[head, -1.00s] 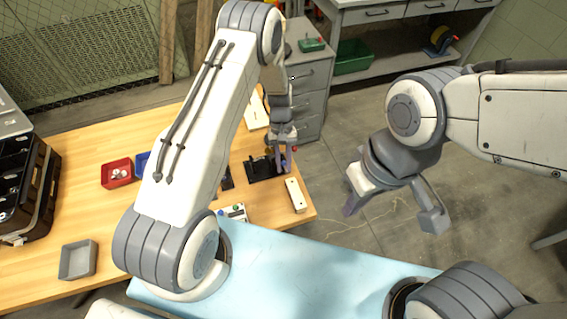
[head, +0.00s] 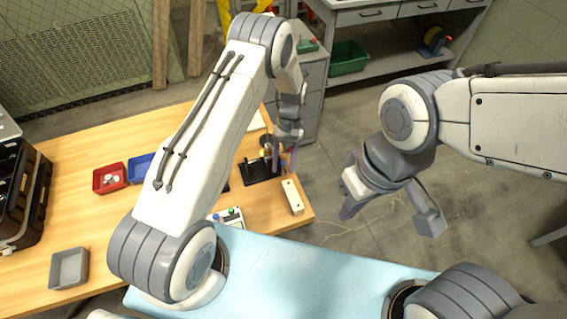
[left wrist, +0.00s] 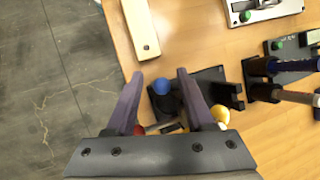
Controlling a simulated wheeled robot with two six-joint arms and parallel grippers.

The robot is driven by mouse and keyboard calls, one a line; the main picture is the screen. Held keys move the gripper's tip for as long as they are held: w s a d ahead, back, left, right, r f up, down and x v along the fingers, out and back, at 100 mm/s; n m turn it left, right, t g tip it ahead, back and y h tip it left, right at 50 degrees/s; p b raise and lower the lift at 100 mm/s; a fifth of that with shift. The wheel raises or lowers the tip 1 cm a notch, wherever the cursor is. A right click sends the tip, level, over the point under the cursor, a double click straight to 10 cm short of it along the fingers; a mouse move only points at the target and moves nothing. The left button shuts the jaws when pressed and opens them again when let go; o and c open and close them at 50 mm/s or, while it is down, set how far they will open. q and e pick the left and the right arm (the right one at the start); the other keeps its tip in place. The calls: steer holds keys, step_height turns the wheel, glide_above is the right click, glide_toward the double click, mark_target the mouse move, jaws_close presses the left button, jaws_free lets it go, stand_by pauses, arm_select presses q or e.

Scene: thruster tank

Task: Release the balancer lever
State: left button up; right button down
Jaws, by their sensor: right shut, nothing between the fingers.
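A black stand (head: 258,171) is near the right end of the wooden table. In the left wrist view, its black base (left wrist: 208,82) has a blue ball knob (left wrist: 162,86), a yellow knob (left wrist: 220,113) and a partly hidden red knob (left wrist: 139,130). Which of these belongs to the balancer lever I cannot tell. My left gripper (head: 288,152) is above the stand. In the left wrist view, its two purple fingers (left wrist: 158,85) are apart, with the blue knob seen between them and nothing gripped. My right gripper (head: 347,209) is shut and empty, over the floor right of the table.
A white bar (head: 292,197) lies at the table's right edge. A panel with coloured knobs (head: 228,217) is close by. A red bin (head: 110,179), a blue bin (head: 141,168) and a grey tray (head: 69,269) are further left. A grey drawer cabinet (head: 313,85) stands behind the table.

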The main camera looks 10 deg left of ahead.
arm_select(q)
steer(key=b+v, duration=0.3)
steer(key=v, duration=0.7)
steer(key=shift+r, duration=0.2)
steer(key=shift+w+d, duration=0.1)
steer(key=shift+w, duration=0.05)
